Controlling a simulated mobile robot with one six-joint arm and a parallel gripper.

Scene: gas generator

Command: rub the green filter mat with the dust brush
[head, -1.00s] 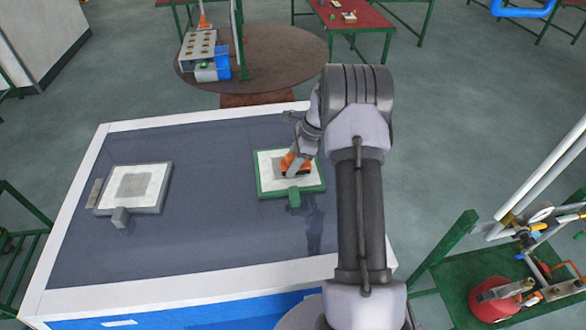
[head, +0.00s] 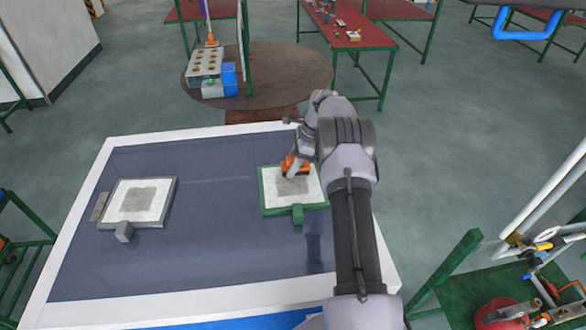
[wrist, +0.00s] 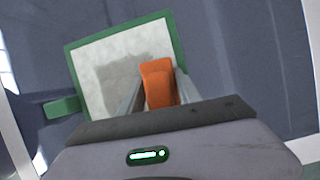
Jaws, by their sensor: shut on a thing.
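The green filter mat (head: 283,201) lies on the dark table top at the right, a green frame around a white pad with a grey patch in its middle. Its green tab points toward the near side. My gripper (head: 290,171) is over the upper part of the mat and is shut on the orange dust brush (head: 296,163). In the wrist view the brush (wrist: 158,84) sits between the two fingers over the edge of the grey patch, with the mat (wrist: 72,65) behind it. The brush's underside is hidden, so I cannot tell whether it touches the pad.
A grey-framed filter mat (head: 171,204) lies at the table's left, with a small brown-grey block (head: 99,206) beside it. The table top (head: 215,255) between the mats is clear. A red table (head: 350,38) and a round brown platform (head: 290,75) stand beyond.

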